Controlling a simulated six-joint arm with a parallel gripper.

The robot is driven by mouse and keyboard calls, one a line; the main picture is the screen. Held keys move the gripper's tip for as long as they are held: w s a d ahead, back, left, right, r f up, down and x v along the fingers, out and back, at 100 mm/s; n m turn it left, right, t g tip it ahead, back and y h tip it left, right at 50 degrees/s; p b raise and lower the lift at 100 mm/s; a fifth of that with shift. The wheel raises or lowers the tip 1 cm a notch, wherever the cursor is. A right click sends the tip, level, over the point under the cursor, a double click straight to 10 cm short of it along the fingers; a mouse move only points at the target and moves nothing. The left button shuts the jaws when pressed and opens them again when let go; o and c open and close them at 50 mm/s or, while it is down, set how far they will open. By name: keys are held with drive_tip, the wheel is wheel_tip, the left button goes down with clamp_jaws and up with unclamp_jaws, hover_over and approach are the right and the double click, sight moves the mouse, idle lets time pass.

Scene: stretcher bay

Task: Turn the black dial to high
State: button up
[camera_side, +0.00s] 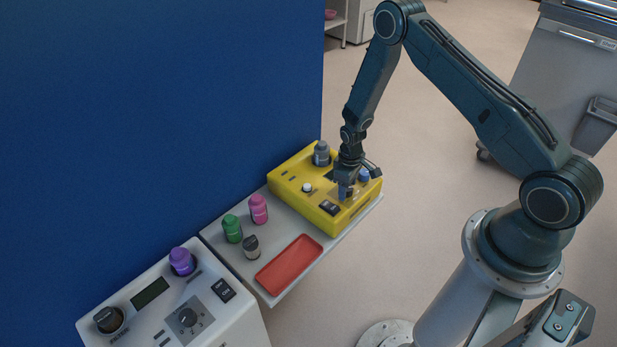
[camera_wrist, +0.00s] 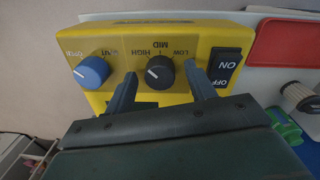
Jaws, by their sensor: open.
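The yellow box (camera_side: 293,192) stands at the far end of the grey shelf. In the wrist view its face (camera_wrist: 215,47) carries a black dial (camera_wrist: 161,71) marked LOW, MID and HIGH. The dial's short white mark points left, to the HIGH side; I cannot tell whether it lines up exactly. My gripper (camera_wrist: 162,88) is open, with one finger on each side of the dial and a gap visible at both. In the side view my gripper (camera_side: 346,188) is low over the yellow box and hides the dial.
A blue knob (camera_wrist: 94,71) is close beside my left finger, and an ON/OFF switch (camera_wrist: 224,70) is close beside the right. A red tray (camera_side: 289,264) and several bottles are on the shelf. A white device (camera_side: 160,290) with another dial (camera_side: 187,317) stands nearer. A blue wall (camera_side: 150,110) rises behind.

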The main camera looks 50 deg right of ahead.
wheel_tip(320, 180, up, 14)
drive_tip(key=shift+a, duration=0.3)
idle(0.8)
drive_tip(key=shift+f, duration=0.1)
drive_tip(key=s+a+r+m+t, duration=0.1)
drive_tip(key=s+a+r, duration=0.2)
drive_tip(key=r, duration=0.8)
drive_tip(key=s+a+r+t, duration=0.2)
drive_tip(key=s+r, duration=0.1)
drive_tip(key=r, duration=0.9)
drive_tip(key=s+a+r, duration=0.1)
drive_tip(key=s+r, duration=0.2)
drive_tip(key=s, duration=0.3)
drive_tip(key=s+a+r+m+t, duration=0.1)
drive_tip(key=s+a+r, duration=0.1)
drive_tip(key=s, duration=0.4)
drive_tip(key=s+a+r+t, duration=0.1)
drive_tip(key=s+r, duration=0.3)
drive_tip(key=s, duration=0.2)
drive_tip(key=shift+s+a+r+y, duration=0.25)
drive_tip(key=shift+a+r+y, duration=0.05)
drive_tip(key=shift+a+r, duration=0.05)
